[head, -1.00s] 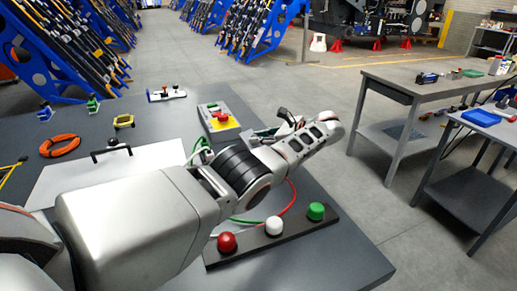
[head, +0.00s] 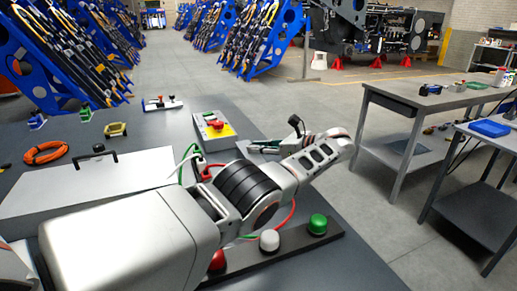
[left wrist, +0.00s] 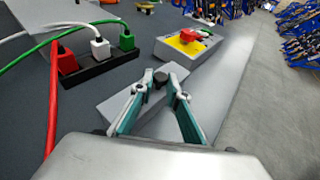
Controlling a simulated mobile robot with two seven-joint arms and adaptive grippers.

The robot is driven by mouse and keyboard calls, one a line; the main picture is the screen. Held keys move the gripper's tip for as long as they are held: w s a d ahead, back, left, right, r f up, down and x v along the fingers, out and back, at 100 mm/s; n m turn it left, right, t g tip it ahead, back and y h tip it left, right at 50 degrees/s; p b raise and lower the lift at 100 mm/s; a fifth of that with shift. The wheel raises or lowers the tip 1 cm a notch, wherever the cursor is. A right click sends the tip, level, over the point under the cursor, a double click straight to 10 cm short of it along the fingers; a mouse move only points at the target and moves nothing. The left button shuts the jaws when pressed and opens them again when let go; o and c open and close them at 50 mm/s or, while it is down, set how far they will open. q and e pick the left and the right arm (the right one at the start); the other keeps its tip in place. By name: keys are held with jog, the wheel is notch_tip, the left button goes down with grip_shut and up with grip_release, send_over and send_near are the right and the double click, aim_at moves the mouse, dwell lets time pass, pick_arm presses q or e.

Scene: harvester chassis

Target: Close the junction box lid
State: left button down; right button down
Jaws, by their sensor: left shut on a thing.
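My left gripper (left wrist: 158,110) is low over the table, its teal fingers closed around a small dark knob (left wrist: 159,79). Grey flat-sided pieces, which look like the junction box and its lid (left wrist: 118,96), lie around and under the fingers in the left wrist view. The fingers hide part of them, so I cannot tell how far the lid stands open. In the head view the left gripper (head: 268,147) shows behind my forearm, at a grey piece on the table. My right gripper is not in view.
A yellow-topped switch box (head: 214,127) stands just beyond the gripper. Red, white and green plugs with cables (left wrist: 95,50) are close by. A button strip (head: 285,247) is at the front, and a grey case with black handle (head: 60,185) is at left.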

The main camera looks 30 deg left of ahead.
pick_arm(q)
jog(key=shift+a+r, duration=0.1)
jog(key=c, duration=2)
grip_release()
jog(key=shift+o, duration=0.2)
notch_tip(320, 180, up, 10)
